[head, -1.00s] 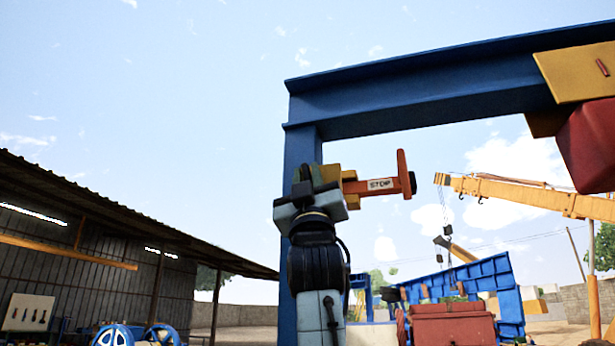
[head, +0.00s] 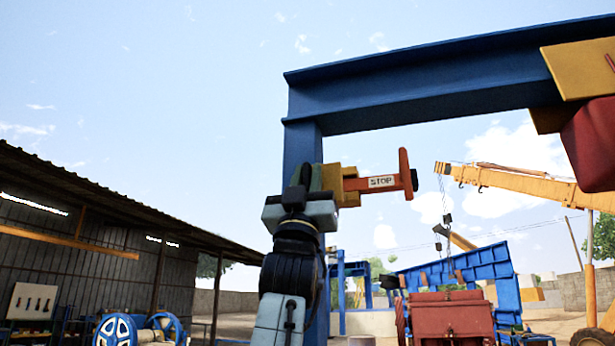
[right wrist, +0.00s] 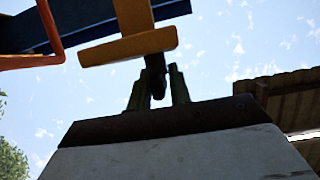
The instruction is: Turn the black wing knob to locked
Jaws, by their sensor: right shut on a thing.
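My right gripper (head: 312,178) is raised at the blue post, against the left side of a yellow housing (head: 347,184). In the right wrist view its two greenish fingers (right wrist: 158,88) are closed on the black wing knob (right wrist: 154,76), which sits between them. The knob's dark stem meets the yellow part above it. In the head view the knob is mostly hidden by the gripper, and I cannot read its angle or any lock mark. My left gripper is not in view.
An orange arm marked STOP (head: 381,182) sticks out to the right of the housing. A blue beam (head: 430,85) crosses overhead, with a red block (head: 592,145) hanging at right. An orange crane (head: 520,185) and a shed (head: 80,240) stand farther back.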

